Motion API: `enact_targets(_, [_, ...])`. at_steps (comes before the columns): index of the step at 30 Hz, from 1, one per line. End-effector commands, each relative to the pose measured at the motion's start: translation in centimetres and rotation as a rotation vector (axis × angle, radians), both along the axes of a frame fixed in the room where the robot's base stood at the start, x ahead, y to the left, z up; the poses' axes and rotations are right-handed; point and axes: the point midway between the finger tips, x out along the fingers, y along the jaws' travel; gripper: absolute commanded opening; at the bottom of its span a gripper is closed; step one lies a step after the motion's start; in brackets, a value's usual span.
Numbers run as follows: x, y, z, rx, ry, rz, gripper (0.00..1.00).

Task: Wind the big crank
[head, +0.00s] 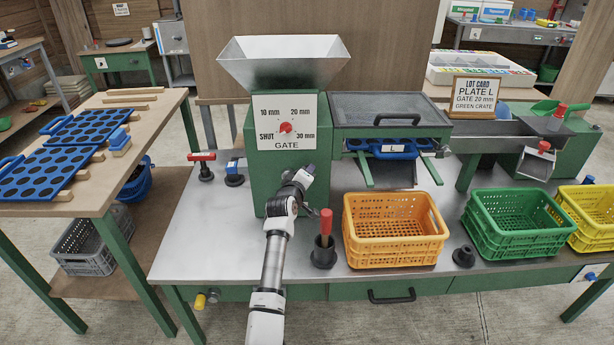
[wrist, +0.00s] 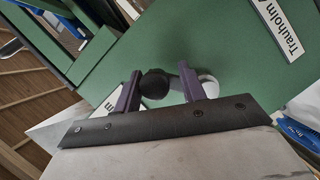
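A crank with a round black knob (wrist: 155,88) and a grey arm shows in the wrist view against a green panel. Its pale round hub (wrist: 208,86) lies to the right, partly behind a finger. My gripper (wrist: 160,90) has its two purple fingers apart, with the knob showing between their tips; I see no clear grip, and whether a finger touches it I cannot tell. In the head view my gripper (head: 303,177) is at the front of the green gate machine (head: 256,170), low on its right side.
A black holder with a red-handled tool (head: 326,228) stands just right of my arm. An orange crate (head: 395,251) and a green crate (head: 515,240) stand farther right. The gate dial (head: 285,127) and hopper (head: 284,65) are above my gripper. The bench left of my arm is mostly clear.

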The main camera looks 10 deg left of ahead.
Motion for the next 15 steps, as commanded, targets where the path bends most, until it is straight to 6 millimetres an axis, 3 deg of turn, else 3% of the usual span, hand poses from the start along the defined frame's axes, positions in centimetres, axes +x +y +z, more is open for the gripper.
enact_targets(11, [0.0,-0.2,0.3,0.001,-0.005,-0.003,0.5])
enact_targets(15, [-1.0,-0.1,0.4,0.0,-0.007,-0.003,0.5])
